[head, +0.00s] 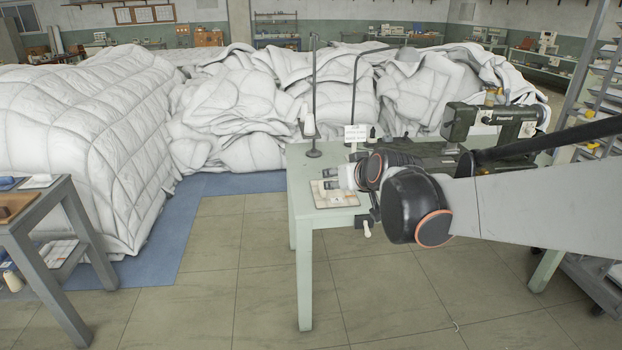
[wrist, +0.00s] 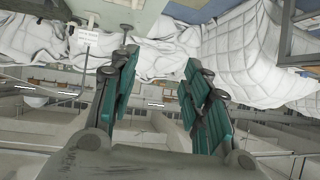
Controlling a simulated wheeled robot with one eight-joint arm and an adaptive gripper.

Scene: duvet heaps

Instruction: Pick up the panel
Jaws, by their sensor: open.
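A thin tan panel (head: 338,197) with a pale printed patch lies flat on the pale green sewing table (head: 305,180), near its front left corner. My gripper (head: 334,178) is over the table, just above the panel's back part in the head view, and hides some of it. In the wrist view my gripper (wrist: 160,62) shows two teal-padded fingers spread wide with nothing between them. The panel cannot be made out in the wrist view. Whether the gripper touches the panel cannot be told.
A dark sewing machine (head: 495,125) stands on the table's right side. A thread stand (head: 314,125) and a small white sign (head: 357,133) are behind my gripper. White duvet heaps (head: 85,140) fill the back and left. A side table (head: 40,215) is at the left. Tiled floor between is clear.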

